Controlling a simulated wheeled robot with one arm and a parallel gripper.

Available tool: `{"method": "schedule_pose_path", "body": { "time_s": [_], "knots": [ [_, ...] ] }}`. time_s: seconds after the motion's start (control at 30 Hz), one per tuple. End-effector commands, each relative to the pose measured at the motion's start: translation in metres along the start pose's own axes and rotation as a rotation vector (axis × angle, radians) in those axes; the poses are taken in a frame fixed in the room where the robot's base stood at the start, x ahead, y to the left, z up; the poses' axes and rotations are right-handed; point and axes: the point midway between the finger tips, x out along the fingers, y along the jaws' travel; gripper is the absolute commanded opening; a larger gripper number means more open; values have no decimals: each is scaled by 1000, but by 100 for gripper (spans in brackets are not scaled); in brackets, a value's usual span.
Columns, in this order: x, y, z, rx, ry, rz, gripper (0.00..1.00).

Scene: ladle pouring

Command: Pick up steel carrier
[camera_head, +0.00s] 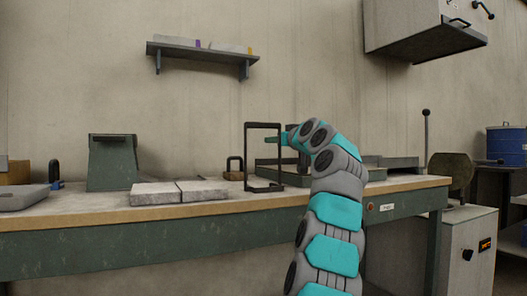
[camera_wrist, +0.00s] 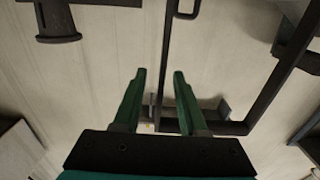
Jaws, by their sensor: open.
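The steel carrier, seen as a dark upright rectangular frame (camera_head: 247,155), stands on the workbench left of my arm in the head view. My gripper (camera_head: 287,138) reaches in from the right, near the frame's right upright, with its tip partly hidden by my arm. In the wrist view my gripper (camera_wrist: 159,75) is open, with two green fingers apart. One dark bar of the carrier (camera_wrist: 166,50) runs between the fingers. I cannot tell whether either finger touches it.
Grey slabs (camera_head: 166,193) lie on the workbench (camera_head: 105,212) left of the carrier. A green stand (camera_head: 112,165) is farther left. A dark padlock-like block (camera_head: 234,170) sits close to the frame, and a green tray (camera_head: 388,163) lies behind my arm.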

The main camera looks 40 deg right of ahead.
Motion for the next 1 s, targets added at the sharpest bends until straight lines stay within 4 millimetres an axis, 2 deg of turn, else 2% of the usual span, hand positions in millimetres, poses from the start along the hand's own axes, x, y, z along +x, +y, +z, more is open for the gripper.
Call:
{"method": "schedule_pose_path", "body": {
  "time_s": [0.1,0.27,0.63,1.0],
  "knots": [
    [8,0,0,0,-2,0,41],
    [7,0,0,0,0,0,41],
    [7,0,0,0,1,0,1],
    [7,0,-1,0,1,0,0]
  ]
}}
